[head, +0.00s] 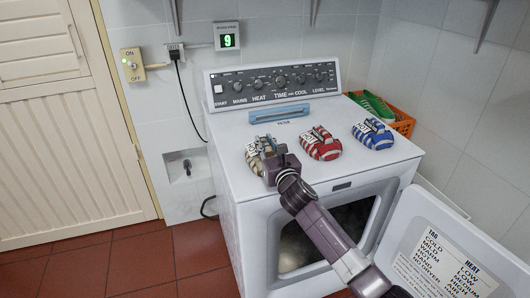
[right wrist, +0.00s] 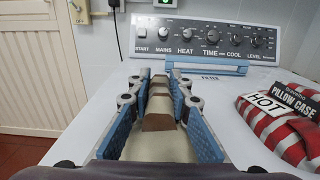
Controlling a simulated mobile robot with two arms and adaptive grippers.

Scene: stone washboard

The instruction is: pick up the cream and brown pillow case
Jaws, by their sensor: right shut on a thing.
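The cream and brown pillow case (head: 253,160) lies at the left of the dryer top in the head view, partly hidden by my right gripper (head: 268,152). In the right wrist view its cream and brown striped cloth (right wrist: 158,124) runs between the two blue-padded fingers, and my right gripper (right wrist: 160,84) is shut on it. Whether it is clear of the dryer top cannot be told. My left gripper is not in view.
A red striped pillow case (head: 321,146) and a blue striped one (head: 374,135) lie to the right on the white dryer (head: 225,137). A blue filter handle (head: 280,113) is behind. An orange basket (head: 403,122) stands beyond. The dryer door (head: 445,235) hangs open.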

